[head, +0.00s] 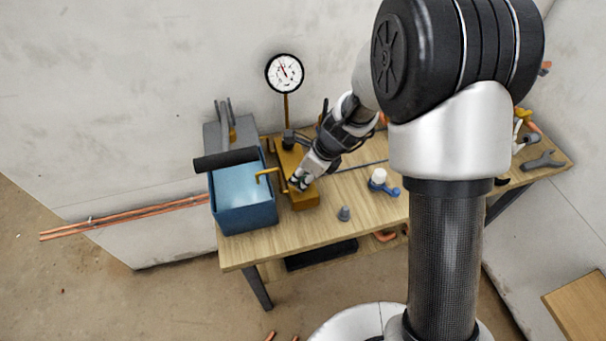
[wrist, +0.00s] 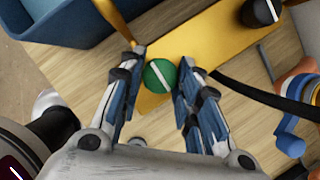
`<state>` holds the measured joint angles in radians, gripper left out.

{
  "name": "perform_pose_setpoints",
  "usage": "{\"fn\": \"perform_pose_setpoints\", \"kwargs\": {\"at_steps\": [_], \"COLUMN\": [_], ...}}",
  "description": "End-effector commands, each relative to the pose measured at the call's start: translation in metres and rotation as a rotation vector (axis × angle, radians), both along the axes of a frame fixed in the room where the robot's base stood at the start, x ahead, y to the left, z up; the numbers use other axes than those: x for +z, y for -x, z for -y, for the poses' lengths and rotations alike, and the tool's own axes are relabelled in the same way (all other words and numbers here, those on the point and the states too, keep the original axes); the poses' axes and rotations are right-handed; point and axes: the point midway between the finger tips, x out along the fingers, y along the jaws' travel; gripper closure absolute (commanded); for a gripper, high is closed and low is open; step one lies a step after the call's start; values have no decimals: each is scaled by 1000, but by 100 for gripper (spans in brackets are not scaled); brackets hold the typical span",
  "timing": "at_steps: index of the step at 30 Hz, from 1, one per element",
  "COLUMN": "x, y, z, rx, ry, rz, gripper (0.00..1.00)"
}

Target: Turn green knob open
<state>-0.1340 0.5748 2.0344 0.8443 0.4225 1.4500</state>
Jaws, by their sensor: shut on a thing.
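The green knob (wrist: 160,76) is round with a pale line across its top and sits at the near end of a yellow block (wrist: 205,50). My gripper (wrist: 161,78) has one finger on each side of the knob and is shut on it. The pale line runs diagonally in the wrist view. In the head view my gripper (head: 300,180) reaches down to the front of the yellow block (head: 306,200), and the knob is mostly hidden there.
A blue bin (head: 246,218) stands left of the block. A dark knob (wrist: 262,12) sits farther along the block. A gauge (head: 285,73) rises behind. A blue and white part (head: 380,182) and a small grey part (head: 344,213) lie right, on the wooden bench (head: 290,238).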

Motion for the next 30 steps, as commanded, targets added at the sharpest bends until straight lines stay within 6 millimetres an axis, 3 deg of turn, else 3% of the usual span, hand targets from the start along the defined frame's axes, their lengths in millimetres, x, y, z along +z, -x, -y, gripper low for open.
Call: {"fn": "perform_pose_setpoints", "kwargs": {"at_steps": [7,17,30], "x": [0,1,2], "y": [0,-1,-3], "z": [0,1,1], "rx": [0,53,393], "ry": [0,0,-1], "rz": [0,-1,-2], "gripper": [93,93,93]}}
